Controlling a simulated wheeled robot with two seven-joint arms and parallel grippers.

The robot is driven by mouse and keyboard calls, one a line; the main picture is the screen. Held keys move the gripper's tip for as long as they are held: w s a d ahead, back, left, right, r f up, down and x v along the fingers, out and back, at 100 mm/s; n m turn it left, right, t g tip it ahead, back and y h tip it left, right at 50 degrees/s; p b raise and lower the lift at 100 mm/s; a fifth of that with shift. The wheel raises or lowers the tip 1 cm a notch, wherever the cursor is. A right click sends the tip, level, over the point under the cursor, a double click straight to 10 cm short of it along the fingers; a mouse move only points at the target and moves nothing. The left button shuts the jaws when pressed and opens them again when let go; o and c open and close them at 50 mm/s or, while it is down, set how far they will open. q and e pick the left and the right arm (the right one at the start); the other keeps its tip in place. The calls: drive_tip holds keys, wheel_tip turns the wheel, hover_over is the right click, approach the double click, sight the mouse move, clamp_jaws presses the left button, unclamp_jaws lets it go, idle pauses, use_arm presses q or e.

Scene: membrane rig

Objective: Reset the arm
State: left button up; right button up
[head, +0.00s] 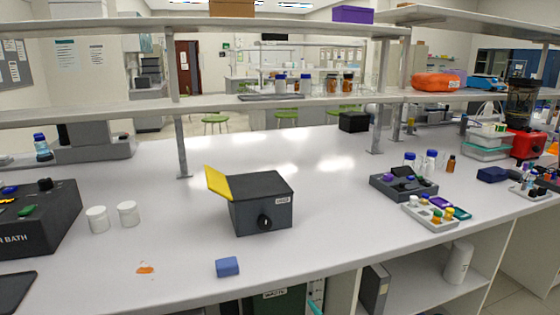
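Neither of my grippers and no part of my arms shows in the head view. A dark grey box (262,203) with a black knob (264,221) on its front stands mid-bench. A yellow flap (218,182) sticks up at a tilt from its left side. A small label sits at the upper right of its front. I cannot tell what is inside the box.
Two white jars (97,219) and a black bath unit (40,222) stand left. A grey tray (430,216) stands right. Shelf posts (182,147) rise behind; the bench around the box is clear.

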drive_tip(key=s+d+f+m+g+h, duration=0.1)
drive_tip(key=s+d+f+m+g, duration=0.15)
drive_tip(key=s+f, duration=0.6)
drive_tip(key=s+d+f+m+g+h, duration=0.1)
drive_tip(key=s+d+f+g, duration=0.2)
drive_tip(key=f, duration=1)
drive_tip(key=s+d+f+m+g+h, duration=0.15)
drive_tip(key=s+d+f, duration=0.35)
drive_tip(key=f, duration=0.5)
drive_tip(key=s+d+f+m+g, duration=0.1)
drive_tip(key=s+f, duration=0.4)
drive_tip(key=s, duration=0.7)
drive_tip(key=s+d+f+m+g, duration=0.2)
drive_tip(key=s+d+f+g, duration=0.1)
drive_tip(key=s, duration=0.9)
drive_tip(key=s+d+f+m+g, duration=0.1)
drive_tip(key=s+d+f+g, duration=0.2)
drive_tip(key=s+f, duration=0.5)
drive_tip(key=s, duration=0.4)
drive_tip(key=shift+d+m+h, duration=0.2)
drive_tip(key=shift+m+h, duration=0.1)
drive_tip(key=shift+h, duration=0.05)
